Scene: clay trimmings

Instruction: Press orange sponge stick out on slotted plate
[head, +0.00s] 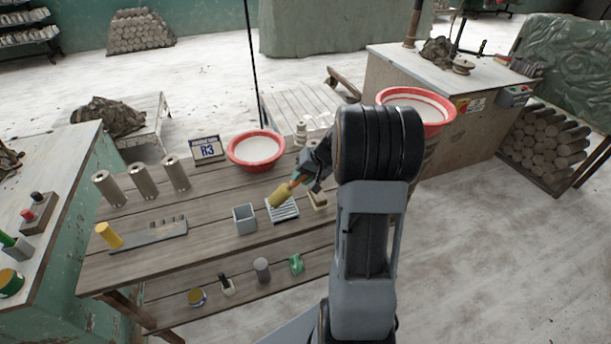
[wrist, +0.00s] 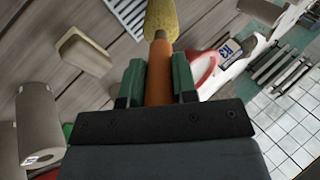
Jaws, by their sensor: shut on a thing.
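My gripper (head: 299,178) is shut on the orange handle of the sponge stick (head: 280,195), whose yellow sponge head points down and left. In the wrist view, the orange handle of the stick (wrist: 160,72) stands between the green finger pads of my gripper (wrist: 159,80), with the yellow sponge beyond it at the top edge. The pale slotted plate (head: 285,212) lies on the wooden table, with the sponge at its upper left in the head view. The plate (wrist: 128,14) also shows in the wrist view, left of the sponge. I cannot tell whether they touch.
A grey square cup (head: 245,220) stands left of the plate and a tan block (head: 317,200) lies to its right. A green object (head: 296,264) and several small items stand in front.

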